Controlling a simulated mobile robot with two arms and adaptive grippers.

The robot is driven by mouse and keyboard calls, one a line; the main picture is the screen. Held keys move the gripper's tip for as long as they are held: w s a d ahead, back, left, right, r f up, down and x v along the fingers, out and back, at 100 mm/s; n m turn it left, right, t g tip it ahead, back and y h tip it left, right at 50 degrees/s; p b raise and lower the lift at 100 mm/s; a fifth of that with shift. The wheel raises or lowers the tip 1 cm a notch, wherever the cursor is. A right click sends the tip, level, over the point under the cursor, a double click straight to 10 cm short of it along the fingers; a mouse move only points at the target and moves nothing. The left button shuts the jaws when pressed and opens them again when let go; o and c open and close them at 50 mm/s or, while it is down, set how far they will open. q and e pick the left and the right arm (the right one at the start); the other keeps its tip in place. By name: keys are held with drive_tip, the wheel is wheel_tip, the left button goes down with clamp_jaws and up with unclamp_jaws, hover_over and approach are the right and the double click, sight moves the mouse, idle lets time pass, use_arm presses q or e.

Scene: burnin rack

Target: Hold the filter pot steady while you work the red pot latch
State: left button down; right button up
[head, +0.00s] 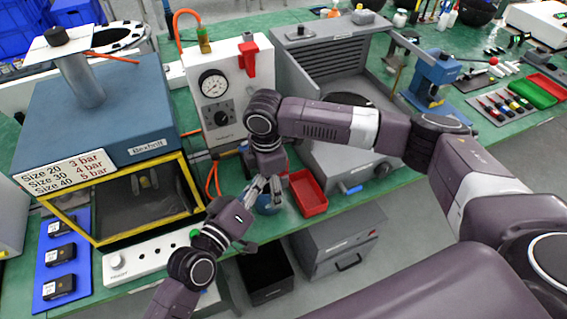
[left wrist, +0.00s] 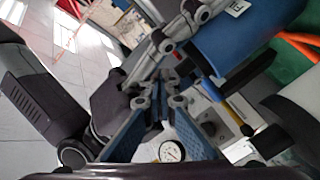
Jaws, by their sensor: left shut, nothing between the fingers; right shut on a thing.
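The panel carries a gauge (head: 213,84) and a red lever (head: 247,58). A red tray (head: 307,192) lies just right of the pot. The blue press box (head: 95,110) stands left, a white control strip (head: 150,257) in front. Orange hoses (head: 212,181) run close by.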

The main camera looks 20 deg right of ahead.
use_arm(q)
drive_tip(key=shift+v, duration=0.8)
use_arm(e)
drive_tip(key=shift+w+r, duration=0.2)
drive_tip(key=shift+w, duration=0.1)
use_arm(q)
drive_tip(key=shift+w+a+f, duration=0.1)
use_arm(e)
drive_tip(key=shift+s+f, duration=0.1)
use_arm(q)
drive_tip(key=shift+w, duration=0.1)
drive_tip(key=shift+a, duration=0.15)
use_arm(e)
drive_tip(key=o, duration=1.5)
drive_tip(key=shift+s, duration=0.2)
